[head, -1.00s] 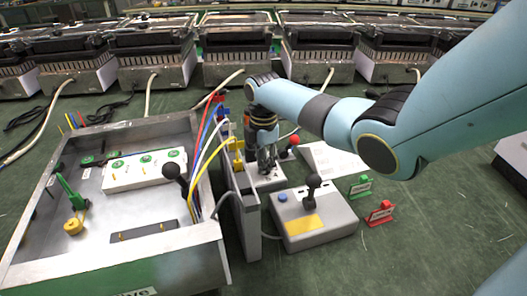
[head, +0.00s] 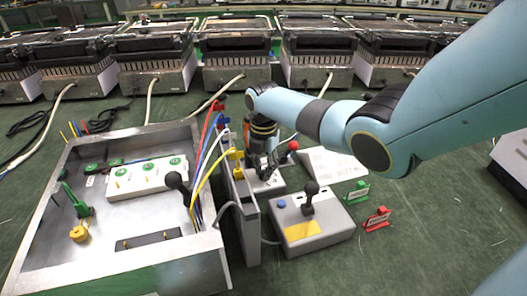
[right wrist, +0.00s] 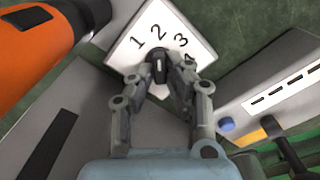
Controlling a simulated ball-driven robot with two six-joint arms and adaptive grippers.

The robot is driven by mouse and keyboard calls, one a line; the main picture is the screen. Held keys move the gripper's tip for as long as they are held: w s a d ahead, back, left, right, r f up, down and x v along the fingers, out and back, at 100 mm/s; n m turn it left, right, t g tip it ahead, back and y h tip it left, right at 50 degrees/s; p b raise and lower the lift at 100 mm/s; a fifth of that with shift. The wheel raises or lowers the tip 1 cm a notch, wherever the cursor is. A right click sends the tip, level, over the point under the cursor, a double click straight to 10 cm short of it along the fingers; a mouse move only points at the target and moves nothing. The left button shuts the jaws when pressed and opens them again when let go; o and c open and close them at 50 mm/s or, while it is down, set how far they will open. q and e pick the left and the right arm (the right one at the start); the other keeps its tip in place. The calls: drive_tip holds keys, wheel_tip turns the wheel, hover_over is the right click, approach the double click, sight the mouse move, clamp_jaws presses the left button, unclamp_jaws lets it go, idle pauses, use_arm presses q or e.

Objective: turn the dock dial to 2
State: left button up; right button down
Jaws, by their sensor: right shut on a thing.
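The dock dial (right wrist: 160,72) is a dark knob with a white mark, in front of a white plate (right wrist: 125,57) numbered 1 to 4 in the right wrist view. The mark points up in that picture, roughly towards the 2. My right gripper (right wrist: 160,84) is shut on the dial, one finger on each side. In the head view my right gripper (head: 267,166) is low over a small grey box (head: 268,187), and it hides the dial there. My left gripper is not in view.
A grey box with a black joystick (head: 311,190) stands just right of the gripper. A red-balled lever (head: 293,145) is close beside it. A metal tray (head: 95,252) and coloured cables (head: 203,165) are to the left. Green (head: 358,192) and red (head: 378,218) tags stand at the right.

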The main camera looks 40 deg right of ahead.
sight(263, 171)
idle(0.3)
drive_tip(key=c, duration=1.3)
unclamp_jaws()
wheel_tip(263, 171, up, 12)
